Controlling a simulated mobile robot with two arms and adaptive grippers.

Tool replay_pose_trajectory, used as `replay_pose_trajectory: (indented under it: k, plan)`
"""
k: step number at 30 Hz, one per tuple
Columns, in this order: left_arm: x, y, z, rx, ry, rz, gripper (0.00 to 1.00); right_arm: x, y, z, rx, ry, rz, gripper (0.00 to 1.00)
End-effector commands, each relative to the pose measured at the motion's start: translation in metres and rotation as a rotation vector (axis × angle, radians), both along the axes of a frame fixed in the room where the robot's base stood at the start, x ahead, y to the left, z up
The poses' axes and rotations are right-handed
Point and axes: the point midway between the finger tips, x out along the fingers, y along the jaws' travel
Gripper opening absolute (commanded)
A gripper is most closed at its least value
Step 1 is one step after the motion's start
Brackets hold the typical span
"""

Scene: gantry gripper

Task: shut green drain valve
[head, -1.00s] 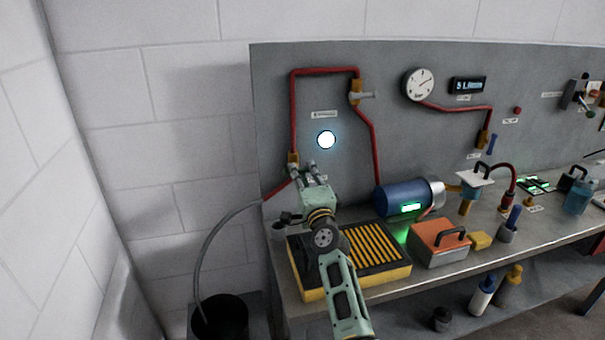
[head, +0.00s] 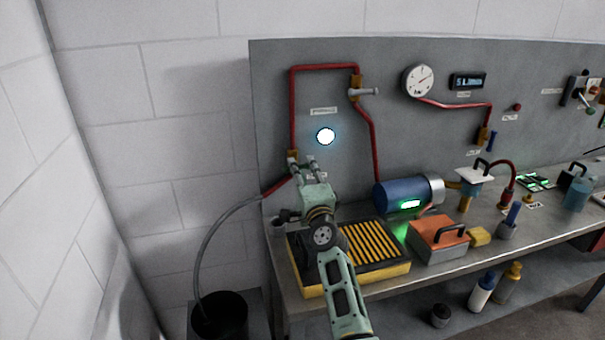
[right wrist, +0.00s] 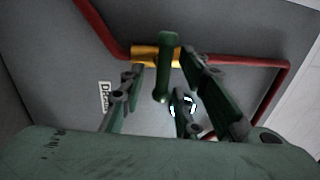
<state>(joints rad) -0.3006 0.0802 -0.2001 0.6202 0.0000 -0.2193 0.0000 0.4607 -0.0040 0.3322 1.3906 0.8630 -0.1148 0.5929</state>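The green drain valve's lever (right wrist: 164,75) shows in the right wrist view, standing across the red pipe at its brass body (right wrist: 148,54). In the head view the brass body (head: 292,157) sits low on the left pipe, and the lever is largely hidden behind my gripper. My right gripper (head: 304,164) is at the valve. In the right wrist view its two fingers (right wrist: 163,64) are apart, one on each side of the lever, with gaps showing. I cannot tell whether either finger touches it. My left gripper is out of view.
A yellow-edged tray (head: 385,275) lies below my right arm. A blue motor (head: 400,193) and an orange toolbox (head: 438,238) stand to its right. A grey hose runs to a black bucket (head: 222,312) on the left. A lit round lamp (head: 325,136) is above the gripper.

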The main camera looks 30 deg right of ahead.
Motion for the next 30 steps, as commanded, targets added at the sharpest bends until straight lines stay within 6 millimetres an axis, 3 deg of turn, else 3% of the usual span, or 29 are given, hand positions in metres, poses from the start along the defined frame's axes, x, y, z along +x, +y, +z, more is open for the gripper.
replay_pose_trajectory:
  k: [5, 19, 24, 30]
  plan:
    - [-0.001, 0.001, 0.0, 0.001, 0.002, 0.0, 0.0, -0.01, 0.003, -0.002, 0.001, -0.001, 0.0, 0.3]
    - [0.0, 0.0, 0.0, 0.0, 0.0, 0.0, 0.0, -0.097, 0.023, -0.021, 0.0, 0.003, 0.0, 0.3]
    - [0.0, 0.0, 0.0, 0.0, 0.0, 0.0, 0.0, -0.112, 0.027, -0.024, 0.0, 0.002, 0.0, 0.3]
    - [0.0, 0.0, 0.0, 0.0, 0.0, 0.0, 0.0, -0.115, 0.028, -0.024, 0.001, 0.001, 0.0, 0.3]
